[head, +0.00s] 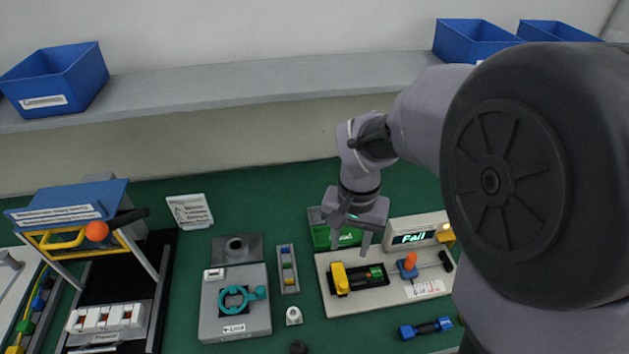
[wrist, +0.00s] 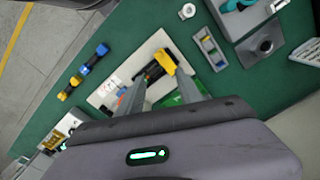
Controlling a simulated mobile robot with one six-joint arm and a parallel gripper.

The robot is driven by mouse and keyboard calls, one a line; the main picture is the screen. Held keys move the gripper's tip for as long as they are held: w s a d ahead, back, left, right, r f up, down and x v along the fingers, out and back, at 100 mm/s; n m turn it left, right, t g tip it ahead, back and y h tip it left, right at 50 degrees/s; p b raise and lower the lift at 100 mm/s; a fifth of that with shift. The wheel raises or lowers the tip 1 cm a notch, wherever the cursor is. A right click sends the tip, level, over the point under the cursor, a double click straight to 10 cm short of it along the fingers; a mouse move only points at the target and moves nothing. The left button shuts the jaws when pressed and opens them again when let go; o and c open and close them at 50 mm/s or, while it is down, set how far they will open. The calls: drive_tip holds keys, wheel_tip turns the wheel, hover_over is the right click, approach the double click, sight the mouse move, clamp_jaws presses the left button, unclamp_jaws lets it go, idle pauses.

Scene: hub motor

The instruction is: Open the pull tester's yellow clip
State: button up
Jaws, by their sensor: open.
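The pull tester (head: 385,297) is a beige plate with a raised display (head: 413,238) reading "Fail". Its yellow clip (head: 340,278) stands at the left end of a black recess. A small green and red part (head: 375,274) lies in that recess to the right of the clip. My gripper (head: 350,247) is open and empty, fingers pointing down, above and apart from the clip. In the wrist view the yellow clip (wrist: 165,61) shows ahead of my open fingers (wrist: 160,77). Whether the clip is open or closed is too small to tell.
An orange-topped blue lever (head: 409,266) and a dark handle (head: 446,261) stand on the tester's right. A green tray (head: 322,238) is behind it. A grey fixture with a teal ring (head: 235,298) is to the left.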

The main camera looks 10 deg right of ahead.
sight(344, 284)
wheel_tip(344, 284, down, 17)
drive_tip(key=b, duration=0.7)
drive_tip(key=shift+r, duration=0.1)
drive_tip(key=shift+c, duration=0.2)
clamp_jaws()
idle(0.5)
